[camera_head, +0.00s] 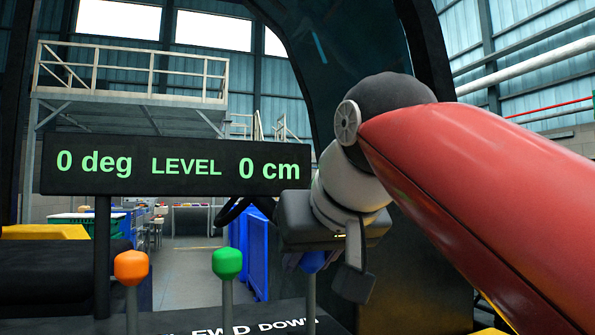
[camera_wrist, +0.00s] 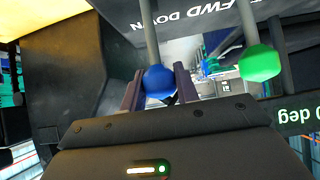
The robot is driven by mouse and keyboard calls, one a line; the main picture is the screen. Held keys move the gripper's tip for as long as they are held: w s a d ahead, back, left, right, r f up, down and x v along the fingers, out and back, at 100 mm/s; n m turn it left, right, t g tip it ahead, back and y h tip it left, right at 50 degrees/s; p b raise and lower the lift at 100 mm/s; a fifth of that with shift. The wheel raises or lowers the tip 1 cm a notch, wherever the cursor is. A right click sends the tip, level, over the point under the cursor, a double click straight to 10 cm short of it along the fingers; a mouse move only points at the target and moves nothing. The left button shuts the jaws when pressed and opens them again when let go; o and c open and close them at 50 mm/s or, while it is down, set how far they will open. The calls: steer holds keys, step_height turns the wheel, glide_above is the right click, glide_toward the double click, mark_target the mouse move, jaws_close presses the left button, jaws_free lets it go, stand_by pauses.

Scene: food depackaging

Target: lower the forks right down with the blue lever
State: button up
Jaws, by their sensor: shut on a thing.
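The blue lever's knob (camera_wrist: 159,81) sits between the two fingers of my gripper (camera_wrist: 156,88) in the wrist view, and the jaws are shut on it. In the head view the blue knob (camera_head: 312,261) shows just below my gripper, partly covered by it. Its grey shaft (camera_head: 311,294) runs down to the dark console. The display (camera_head: 177,166) reads "0 deg", "LEVEL" and "0 cm" in green. The forks themselves cannot be made out in either view.
A green lever (camera_head: 227,263) stands just left of the blue one, and an orange lever (camera_head: 131,267) farther left. The console (camera_head: 200,320) carries the words "FWD DOWN". Blue bins (camera_head: 257,250) and a railed platform (camera_head: 130,85) lie beyond.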

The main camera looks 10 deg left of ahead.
steer(key=o, duration=0.8)
steer(key=shift+c, duration=0.2)
steer(key=p+v, duration=0.3)
steer(key=v, duration=0.5)
steer(key=shift+r, duration=0.1)
